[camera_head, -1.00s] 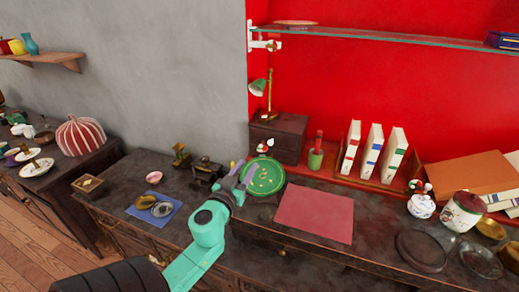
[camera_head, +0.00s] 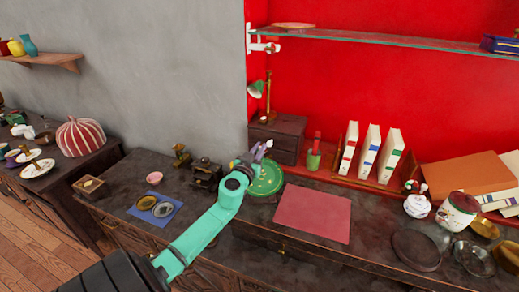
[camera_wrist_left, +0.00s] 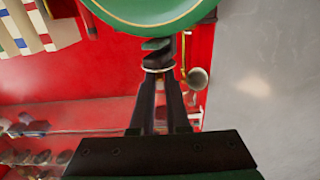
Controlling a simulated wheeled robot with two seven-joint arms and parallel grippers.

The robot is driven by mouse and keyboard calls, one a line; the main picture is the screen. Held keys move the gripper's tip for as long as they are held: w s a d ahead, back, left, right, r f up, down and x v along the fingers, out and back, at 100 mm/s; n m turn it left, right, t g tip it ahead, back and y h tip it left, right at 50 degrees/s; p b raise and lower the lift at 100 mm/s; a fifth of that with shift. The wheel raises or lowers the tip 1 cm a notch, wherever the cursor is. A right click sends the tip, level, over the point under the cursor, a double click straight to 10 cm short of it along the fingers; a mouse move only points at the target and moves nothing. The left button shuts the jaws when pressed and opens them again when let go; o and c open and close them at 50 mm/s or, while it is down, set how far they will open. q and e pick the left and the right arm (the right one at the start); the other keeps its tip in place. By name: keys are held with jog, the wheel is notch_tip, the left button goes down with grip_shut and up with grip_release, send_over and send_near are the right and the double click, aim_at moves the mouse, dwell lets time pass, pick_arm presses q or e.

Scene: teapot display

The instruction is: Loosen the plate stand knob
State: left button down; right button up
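The green plate (camera_head: 265,181) with a gold rim stands tilted on the dark counter against a small drawer box. In the left wrist view its rim and green face (camera_wrist_left: 150,10) fill the top. Below the rim is a dark stepped piece with a pale ring (camera_wrist_left: 158,57), which looks like the stand's knob. My left gripper (camera_head: 262,152) is at the plate's upper edge. In the left wrist view its dark fingers (camera_wrist_left: 160,85) reach that ring, close together. I cannot tell whether they grip it. Most of the stand is hidden. My right gripper is not in view.
A red mat (camera_head: 313,214) lies to the right, a blue cloth (camera_head: 154,208) with two dishes to the left. A glass shelf (camera_head: 390,40) crosses above.

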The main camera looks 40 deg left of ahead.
pick_arm(q)
jog(key=shift+d+f+n+y, duration=0.1)
jog(key=shift+n+y, duration=0.2)
jog(key=shift+y, duration=0.2)
jog(key=shift+g+y, duration=0.3)
jog(key=shift+w+d+f+n+g+y+b, duration=0.15)
jog(key=shift+n+g+y+b, duration=0.25)
jog(key=shift+n+y+b, duration=0.45)
jog(key=n+g+y+b, duration=0.2)
jog(key=g+b, duration=0.1)
jog(key=b, duration=0.3)
jog(key=n+g+y+b, duration=0.3)
jog(key=b, duration=0.3)
jog(key=n+g+y+b, duration=0.3)
jog(key=g+b, duration=0.1)
jog(key=b, duration=0.2)
jog(key=shift+w+d+f, duration=0.2)
jog(key=shift+w+d, duration=0.1)
jog(key=shift+w, duration=0.1)
jog(key=shift+w+r+n+g+y+b, duration=0.1)
jog(key=shift+r+n+g+y+b, duration=0.1)
jog(key=shift+n+g+b, duration=0.55)
jog(key=shift+r+n+g+y+b, duration=0.15)
jog(key=shift+n+g+b, duration=0.3)
jog(key=shift+g, duration=0.5)
